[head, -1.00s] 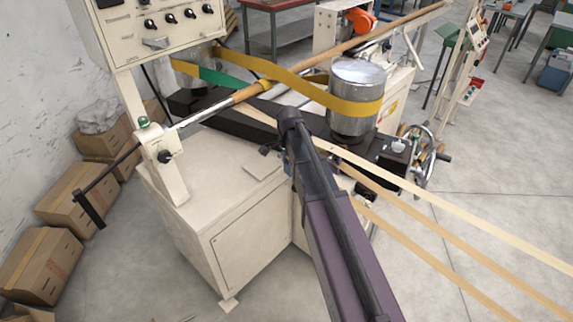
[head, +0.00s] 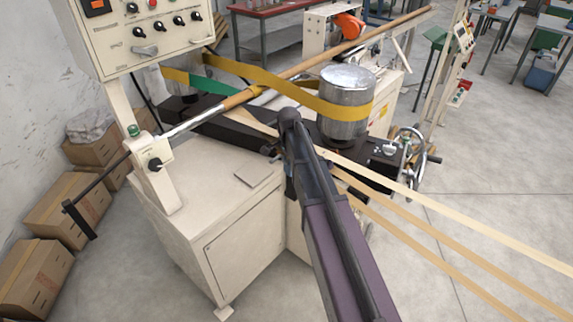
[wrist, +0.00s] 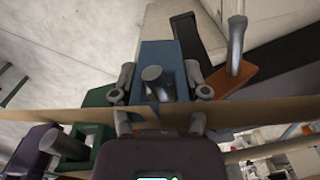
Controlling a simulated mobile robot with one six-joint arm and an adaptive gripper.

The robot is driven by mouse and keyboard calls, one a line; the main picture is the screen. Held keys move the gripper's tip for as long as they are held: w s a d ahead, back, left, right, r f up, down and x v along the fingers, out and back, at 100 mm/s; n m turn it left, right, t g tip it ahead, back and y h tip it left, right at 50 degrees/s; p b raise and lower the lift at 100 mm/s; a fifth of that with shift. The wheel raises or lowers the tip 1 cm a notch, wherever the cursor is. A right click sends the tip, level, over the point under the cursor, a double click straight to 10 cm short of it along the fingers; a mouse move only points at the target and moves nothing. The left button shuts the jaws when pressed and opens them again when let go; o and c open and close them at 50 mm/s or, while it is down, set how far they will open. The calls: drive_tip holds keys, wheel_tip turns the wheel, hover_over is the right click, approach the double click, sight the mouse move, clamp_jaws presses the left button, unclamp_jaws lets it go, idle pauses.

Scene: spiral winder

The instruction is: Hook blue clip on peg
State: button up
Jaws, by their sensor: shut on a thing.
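In the wrist view the blue clip (wrist: 172,55) is at the centre, between the two grey fingers of my gripper (wrist: 160,94), which is shut on it. A grey rounded peg (wrist: 154,76) overlaps the clip's middle; I cannot tell whether it passes through the clip or only lies in line with it. A second grey peg (wrist: 236,45) stands at the right by an orange-brown block (wrist: 231,82). A green clip (wrist: 97,101) and a purple block with a grey peg (wrist: 50,141) are at the left. In the head view my arm hides the gripper's fingers.
A tan strip (wrist: 258,110) crosses the wrist view just by the fingers. In the head view the winder has a metal drum (head: 345,112) with a yellow belt, a long spindle (head: 243,97), and pale paper strips (head: 440,200) running right. A control box (head: 150,35) stands at upper left.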

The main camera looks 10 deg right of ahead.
drive_tip(key=shift+w+d+f+b, duration=0.4)
drive_tip(key=shift+w+d, duration=0.15)
drive_tip(key=shift+d, duration=0.1)
drive_tip(key=shift+d, duration=0.1)
idle(0.5)
drive_tip(key=o, duration=1.2)
